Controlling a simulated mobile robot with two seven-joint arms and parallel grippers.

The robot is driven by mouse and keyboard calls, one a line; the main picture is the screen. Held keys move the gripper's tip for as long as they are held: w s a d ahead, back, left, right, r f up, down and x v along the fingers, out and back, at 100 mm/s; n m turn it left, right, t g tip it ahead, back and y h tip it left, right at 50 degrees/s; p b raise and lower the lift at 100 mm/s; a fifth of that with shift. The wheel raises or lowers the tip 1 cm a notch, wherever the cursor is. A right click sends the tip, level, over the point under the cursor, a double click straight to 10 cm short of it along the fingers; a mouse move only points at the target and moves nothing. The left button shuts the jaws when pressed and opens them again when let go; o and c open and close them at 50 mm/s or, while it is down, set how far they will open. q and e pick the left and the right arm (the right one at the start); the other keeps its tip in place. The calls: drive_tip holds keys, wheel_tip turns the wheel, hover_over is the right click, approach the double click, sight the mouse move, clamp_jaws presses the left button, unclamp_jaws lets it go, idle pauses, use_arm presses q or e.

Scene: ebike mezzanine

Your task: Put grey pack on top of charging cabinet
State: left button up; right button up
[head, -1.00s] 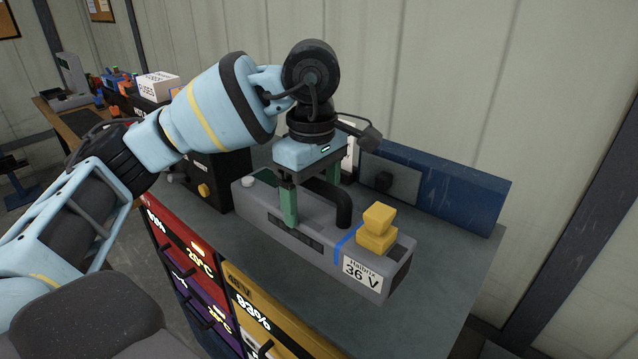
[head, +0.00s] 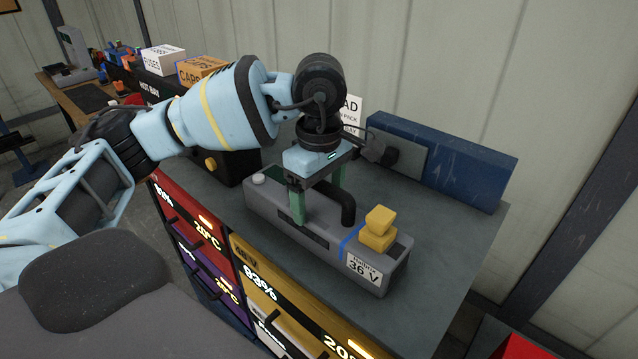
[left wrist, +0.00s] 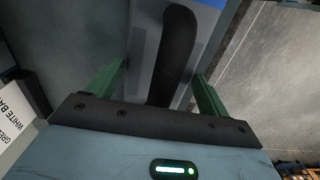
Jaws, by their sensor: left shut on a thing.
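The grey pack (head: 300,228) is long, with a black handle, a blue stripe, a yellow block on one end and a "36 V" label. It is over the grey top of the charging cabinet (head: 425,285), lengthwise along the front edge. It looks level and at or very near the surface; a small gap underneath cannot be ruled out. The left wrist view shows the handle (left wrist: 176,55) between the fingers. My right gripper is not in view.
A blue box (head: 450,165) with a grey panel stands at the cabinet's back edge. A black unit with a yellow knob (head: 211,164) is left of the pack. A white sign (head: 352,112) stands behind my wrist. The cabinet top is clear right of the pack.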

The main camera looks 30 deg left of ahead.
use_arm(q)
drive_tip(key=shift+r, duration=0.25)
drive_tip(key=o, duration=2)
drive_tip(key=shift+s+f, duration=0.1)
drive_tip(key=shift+f, duration=0.1)
wheel_tip(320, 180, up, 12)
drive_tip(key=shift+r, duration=0.1)
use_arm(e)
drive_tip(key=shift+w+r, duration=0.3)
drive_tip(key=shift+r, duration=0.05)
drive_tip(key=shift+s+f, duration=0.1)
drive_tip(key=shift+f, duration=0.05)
